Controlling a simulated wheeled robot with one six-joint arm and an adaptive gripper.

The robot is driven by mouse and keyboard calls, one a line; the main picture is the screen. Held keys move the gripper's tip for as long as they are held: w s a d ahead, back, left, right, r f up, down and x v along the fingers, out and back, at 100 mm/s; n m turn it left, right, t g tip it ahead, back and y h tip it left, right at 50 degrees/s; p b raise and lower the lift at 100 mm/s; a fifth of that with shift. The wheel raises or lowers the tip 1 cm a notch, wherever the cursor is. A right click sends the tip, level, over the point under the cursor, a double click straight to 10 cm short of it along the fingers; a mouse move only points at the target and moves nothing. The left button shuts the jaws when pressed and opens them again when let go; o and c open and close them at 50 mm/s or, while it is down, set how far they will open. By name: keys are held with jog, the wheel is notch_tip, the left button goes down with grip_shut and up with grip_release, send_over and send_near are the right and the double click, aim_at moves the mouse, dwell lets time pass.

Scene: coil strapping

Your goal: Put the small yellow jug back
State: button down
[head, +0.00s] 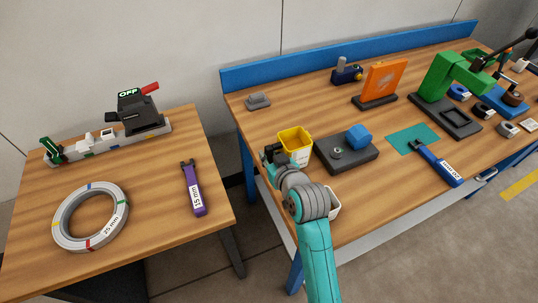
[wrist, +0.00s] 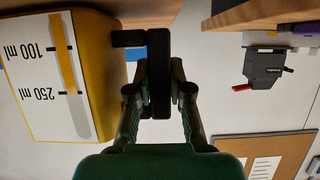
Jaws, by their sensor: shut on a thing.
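The small yellow jug (head: 296,144) is at the left edge of the blue-framed bench in the head view, open side up. In the wrist view the jug (wrist: 60,75) fills the left side, with a pale scale face marked 100 ml and 250 ml, upside down in that picture. My gripper (head: 272,154) is beside it on its left. I cannot tell whether the jug's base touches the bench.
A dark grey base with a blue block (head: 359,137) stands just right of the jug. A grey part (head: 258,101) lies behind it. A white item (head: 334,204) is partly hidden by my arm. The left table holds a coil (head: 90,217) and purple tool (head: 194,188).

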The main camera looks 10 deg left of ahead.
jog(key=shift+f, duration=0.1)
jog(key=c, duration=1.1)
grip_release()
jog(key=shift+s+r, duration=0.1)
jog(key=shift+r, duration=0.1)
jog(key=v, duration=1.1)
jog(key=shift+s+d+r, duration=0.1)
jog(key=shift+s+d, duration=0.15)
jog(key=shift+d, duration=0.05)
